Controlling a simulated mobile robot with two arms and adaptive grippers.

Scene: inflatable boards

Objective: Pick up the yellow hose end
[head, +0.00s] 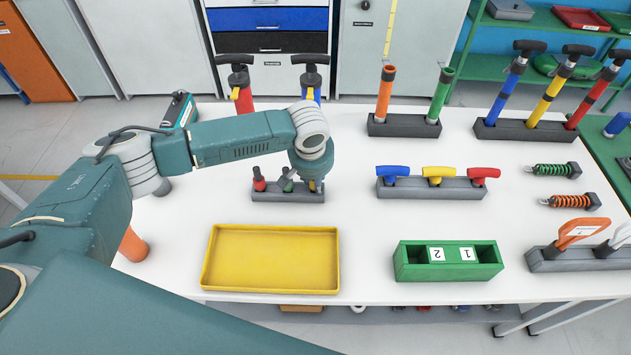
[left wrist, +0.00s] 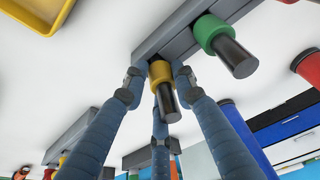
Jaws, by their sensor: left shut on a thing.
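The yellow hose end (left wrist: 160,72) has a yellow collar and a dark cylindrical tip. It is at the grey rack (left wrist: 180,32), beside the green hose end (left wrist: 218,35). My left gripper (left wrist: 159,84) is shut on the yellow hose end, its blue-grey fingers around it. In the head view, my left wrist hides most of the yellow hose end (head: 313,186) at the right end of the rack (head: 288,196). The red hose end (head: 259,181) stands at the rack's left end. I cannot tell whether the yellow one is clear of its seat.
A yellow tray (head: 271,287) lies in front of the rack. A green box (head: 446,274) with compartments 1 and 2 stands to its right. A rack with coloured handles (head: 430,190) is right of my wrist. Two pumps (head: 240,90) stand behind my left arm.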

